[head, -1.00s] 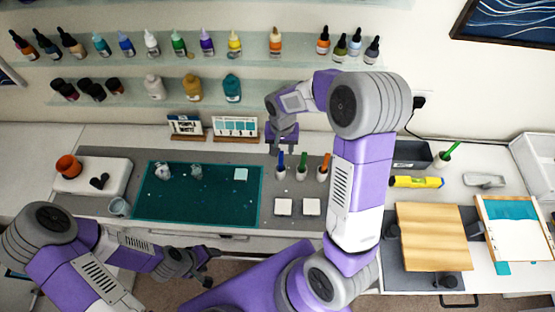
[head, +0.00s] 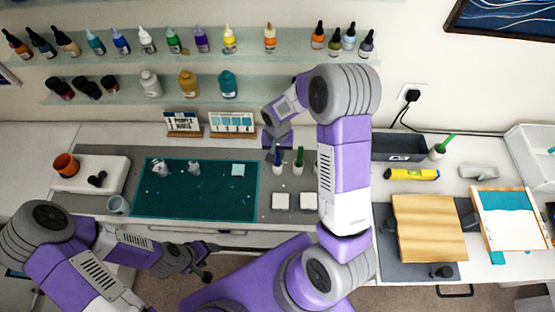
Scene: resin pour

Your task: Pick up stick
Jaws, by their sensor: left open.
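A blue stick (head: 277,157) stands in a small white cup (head: 278,169) at the back of the work surface. A green stick (head: 299,155) stands in a second white cup (head: 298,170) just right of it. My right forearm covers the area to their right. My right gripper (head: 271,152) points down by the blue stick; I cannot tell whether it touches the stick, and its jaw gap is unclear. My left gripper (head: 211,262) is open and empty, low in front of the table edge.
A teal mat (head: 215,205) with small clear pieces lies left of the cups. Two white square tiles (head: 281,201) lie in front of them. Cards (head: 232,122) stand behind. Another green stick (head: 446,143) stands in a cup at the right, near a yellow level (head: 412,174) and a wooden board (head: 430,228).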

